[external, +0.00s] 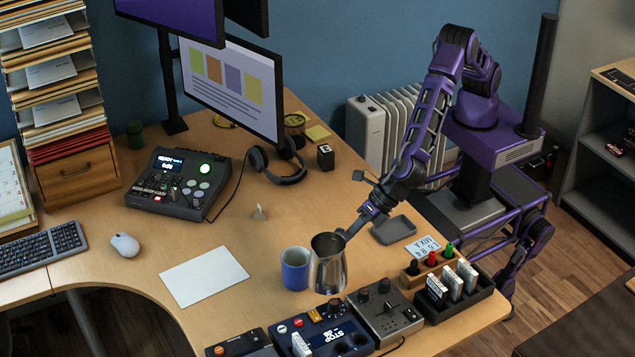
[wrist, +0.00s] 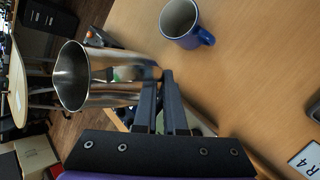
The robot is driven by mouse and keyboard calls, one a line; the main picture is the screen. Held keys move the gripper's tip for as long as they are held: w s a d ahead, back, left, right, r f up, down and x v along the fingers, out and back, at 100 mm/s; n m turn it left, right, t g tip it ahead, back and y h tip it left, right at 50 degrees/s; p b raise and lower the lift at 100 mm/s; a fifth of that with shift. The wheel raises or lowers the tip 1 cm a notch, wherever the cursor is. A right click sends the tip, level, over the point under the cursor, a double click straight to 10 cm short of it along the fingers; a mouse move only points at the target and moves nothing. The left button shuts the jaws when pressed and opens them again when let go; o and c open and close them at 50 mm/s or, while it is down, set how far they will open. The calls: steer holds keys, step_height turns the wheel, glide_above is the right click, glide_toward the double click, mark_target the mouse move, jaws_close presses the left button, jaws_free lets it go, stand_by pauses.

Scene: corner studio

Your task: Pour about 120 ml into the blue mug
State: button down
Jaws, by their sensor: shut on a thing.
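The blue mug (external: 295,270) stands upright on the desk, and its inside looks pale and empty in the wrist view (wrist: 180,18). A steel pitcher (external: 328,272) is held by my gripper (external: 350,232), just right of the mug and partly in front of it in the external view. The pitcher looks close to upright there. In the wrist view the pitcher (wrist: 100,82) lies left of the mug with its mouth facing left, and my gripper (wrist: 168,78) is shut at its handle side. I cannot see any liquid in the pitcher or a stream from it.
Control boxes (external: 335,325) line the desk's front edge below the pitcher. White paper (external: 203,275) lies left of the mug. Headphones (external: 280,168) lie farther back.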

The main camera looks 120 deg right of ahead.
steer(key=shift+f, duration=0.65)
step_height(320, 180, down, 6)
steer(key=d+m+y+b, duration=0.2)
steer(key=y+b, duration=0.3)
steer(key=y, duration=0.4)
steer(key=shift+w+d+m+y, duration=0.15)
steer(key=shift+d+m+y, duration=0.2)
steer(key=shift+m, duration=0.35)
